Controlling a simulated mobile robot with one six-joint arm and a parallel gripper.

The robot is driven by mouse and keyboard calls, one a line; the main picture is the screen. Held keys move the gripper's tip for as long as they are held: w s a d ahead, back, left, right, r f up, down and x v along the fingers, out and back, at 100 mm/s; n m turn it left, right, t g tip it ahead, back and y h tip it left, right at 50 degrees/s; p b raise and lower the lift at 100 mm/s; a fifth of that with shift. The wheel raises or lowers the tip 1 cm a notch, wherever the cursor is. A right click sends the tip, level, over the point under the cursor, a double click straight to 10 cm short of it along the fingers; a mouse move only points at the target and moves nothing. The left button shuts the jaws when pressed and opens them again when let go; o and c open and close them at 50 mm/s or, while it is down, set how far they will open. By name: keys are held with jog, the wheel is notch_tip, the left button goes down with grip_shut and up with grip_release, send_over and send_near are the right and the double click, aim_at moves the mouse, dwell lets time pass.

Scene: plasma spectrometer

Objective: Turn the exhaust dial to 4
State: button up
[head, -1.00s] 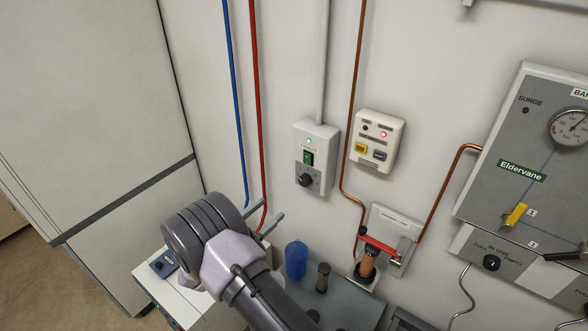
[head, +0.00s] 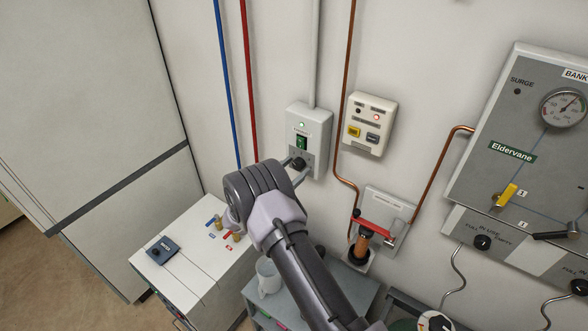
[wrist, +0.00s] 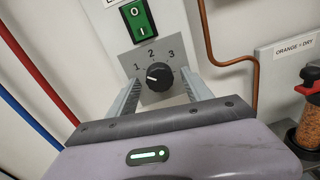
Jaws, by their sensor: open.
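A grey-white wall box (head: 320,128) carries a green rocker switch (head: 302,142) with a black dial (head: 298,164) below it. In the wrist view the black dial (wrist: 159,76) sits on a grey plate, with 1, 2 and 3 printed above it. Its white pointer mark faces left, near the 1 side. No 4 is visible. My gripper (wrist: 161,80) is open, with one finger on each side of the dial. Whether the fingers touch the dial cannot be told. The box's top label is cut off in the wrist view.
A white control box (head: 371,124) with yellow and grey buttons is mounted to the right. A copper pipe (head: 343,100) runs between the boxes. Red and blue pipes (head: 247,80) run down the wall at left. A white cabinet top (head: 190,250) lies below.

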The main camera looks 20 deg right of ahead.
grip_shut()
